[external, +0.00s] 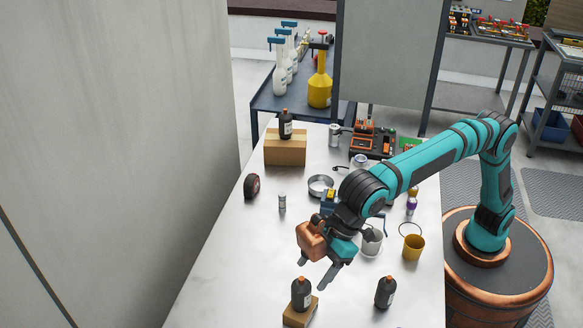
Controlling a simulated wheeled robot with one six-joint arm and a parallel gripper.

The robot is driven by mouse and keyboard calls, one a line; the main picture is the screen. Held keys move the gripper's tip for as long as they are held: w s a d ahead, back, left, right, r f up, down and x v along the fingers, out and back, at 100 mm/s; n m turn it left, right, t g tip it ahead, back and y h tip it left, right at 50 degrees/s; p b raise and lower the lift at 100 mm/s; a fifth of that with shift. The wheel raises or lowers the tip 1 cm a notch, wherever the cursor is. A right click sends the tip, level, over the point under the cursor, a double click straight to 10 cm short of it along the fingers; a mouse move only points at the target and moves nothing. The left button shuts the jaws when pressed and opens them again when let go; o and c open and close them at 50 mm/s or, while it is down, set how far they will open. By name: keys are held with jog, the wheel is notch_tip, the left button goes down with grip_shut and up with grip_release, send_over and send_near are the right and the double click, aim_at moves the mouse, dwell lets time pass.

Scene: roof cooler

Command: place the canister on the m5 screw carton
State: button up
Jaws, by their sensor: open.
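Two brown cartons are in view, with no readable labels. The larger carton (285,153) is at the far end of the table with a dark bottle-shaped canister (286,129) upright on it. The smaller carton (297,317) is at the near edge, with a similar dark canister (301,296) upright on it. A third dark canister (386,293) stands on the bare table to its right. I cannot tell which carton is the M5 screw one. My gripper (316,272) is open and empty, pointing down above the table, behind the small carton and its canister.
A tape measure (252,186), small spray can (282,202), round metal dish (320,186), yellow cup (413,247) and white mug (370,241) stand on the table. An organizer (370,139) is at the back. The table's left side is mostly clear.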

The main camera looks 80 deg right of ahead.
jog(key=shift+v, duration=2.55)
jog(key=w+d+r+m+t, duration=0.1)
jog(key=d+r, duration=0.3)
jog(key=d, duration=0.6)
jog(key=w+d+r+m+t, duration=0.15)
jog(key=d+r, duration=0.35)
jog(key=d, duration=0.6)
jog(key=s+d+r+m+t, duration=0.1)
jog(key=s+d+r+t, duration=0.15)
jog(key=d, duration=0.85)
jog(key=s+d+r+m+t, duration=0.1)
jog(key=s+d, duration=0.3)
jog(key=d, duration=0.6)
jog(key=s+d+m+t+h, duration=0.1)
jog(key=s+d+t, duration=0.1)
jog(key=s+d, duration=0.55)
jog(key=s+d+m+t, duration=0.1)
jog(key=s+d, duration=0.3)
jog(key=d, duration=0.6)
jog(key=s+d+f+m+t+h, duration=0.1)
jog(key=s+d+f+t, duration=0.1)
jog(key=s+d+f, duration=0.2)
jog(key=s+d+f+m+t+h, duration=0.1)
jog(key=s+d+f, duration=0.3)
jog(key=s, duration=0.7)
jog(key=d+h, duration=0.1)
jog(key=d, duration=0.1)
jog(key=shift+d+f+t+h, duration=0.15)
jog(key=shift+d+t+h, duration=0.15)
jog(key=shift+t, duration=0.1)
